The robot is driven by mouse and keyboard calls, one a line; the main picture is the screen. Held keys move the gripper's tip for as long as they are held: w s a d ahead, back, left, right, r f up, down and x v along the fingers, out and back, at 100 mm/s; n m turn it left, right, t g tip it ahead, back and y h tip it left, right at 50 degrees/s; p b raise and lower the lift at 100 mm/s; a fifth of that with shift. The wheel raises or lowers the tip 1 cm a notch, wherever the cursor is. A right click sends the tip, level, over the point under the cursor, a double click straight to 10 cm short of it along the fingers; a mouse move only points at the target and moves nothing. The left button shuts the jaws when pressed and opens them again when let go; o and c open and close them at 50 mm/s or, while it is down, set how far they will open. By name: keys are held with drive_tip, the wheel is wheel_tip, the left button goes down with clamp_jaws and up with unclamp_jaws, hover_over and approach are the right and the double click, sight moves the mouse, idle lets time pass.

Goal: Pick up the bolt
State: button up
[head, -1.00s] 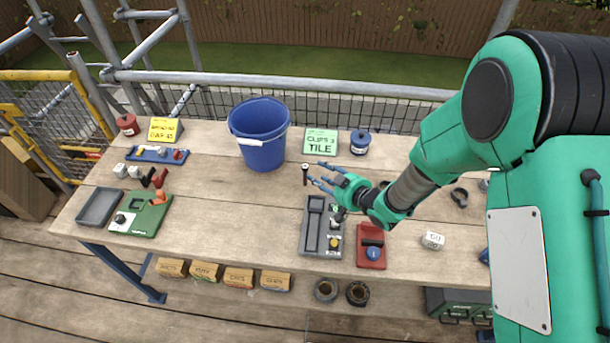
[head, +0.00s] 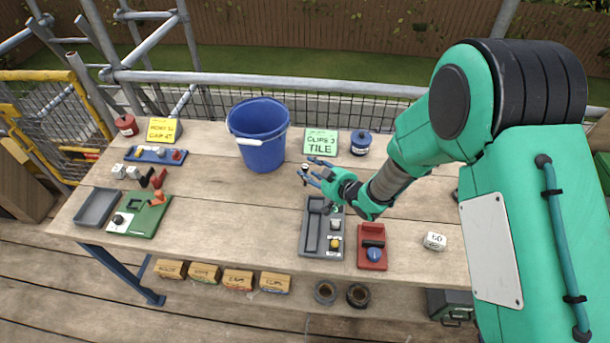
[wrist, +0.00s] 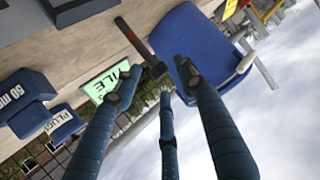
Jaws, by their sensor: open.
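The bolt (wrist: 138,42) shows in the wrist view as a dark rod with a wide head and a small red mark. In the head view the bolt (head: 305,167) is small and partly hidden by my fingers; it stands on the bench in front of the blue bucket. My gripper (head: 307,171) is open, with its blue fingers reaching left to the bolt. In the wrist view my gripper (wrist: 157,74) has the bolt's head between and just beyond its spread fingertips. I cannot tell whether any finger touches it.
The blue bucket (head: 258,136) stands behind and left of the bolt. A grey tray (head: 322,228) and a red block (head: 372,247) lie in front.

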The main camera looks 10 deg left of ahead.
sight(307, 169)
drive_tip(key=shift+b+x, duration=0.45)
drive_tip(key=shift+x, duration=1.4)
drive_tip(key=shift+f, duration=0.1)
clamp_jaws()
